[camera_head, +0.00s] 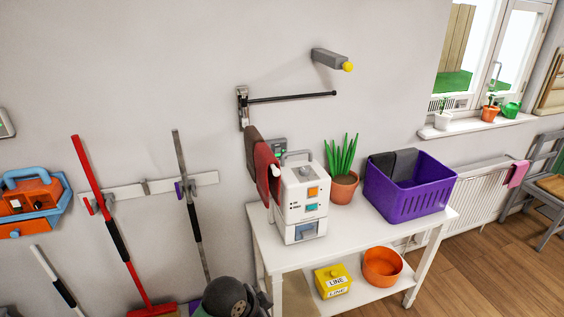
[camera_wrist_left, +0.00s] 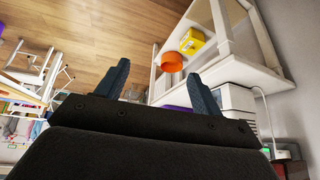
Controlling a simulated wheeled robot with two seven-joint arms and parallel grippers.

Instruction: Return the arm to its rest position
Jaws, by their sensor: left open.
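My left gripper (camera_wrist_left: 160,82) shows in the left wrist view with its two dark fingers spread apart and nothing between them. That view is turned over, and the white table (camera_wrist_left: 222,70) lies beyond the fingers. My right gripper is in neither view.
The white table (camera_head: 298,257) carries a white machine (camera_head: 301,205), a potted plant (camera_head: 342,188) and a purple basket (camera_head: 408,196). A red cloth (camera_head: 266,168) hangs beside the machine below a wall rod (camera_head: 292,97). Long-handled tools hang on the left wall.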

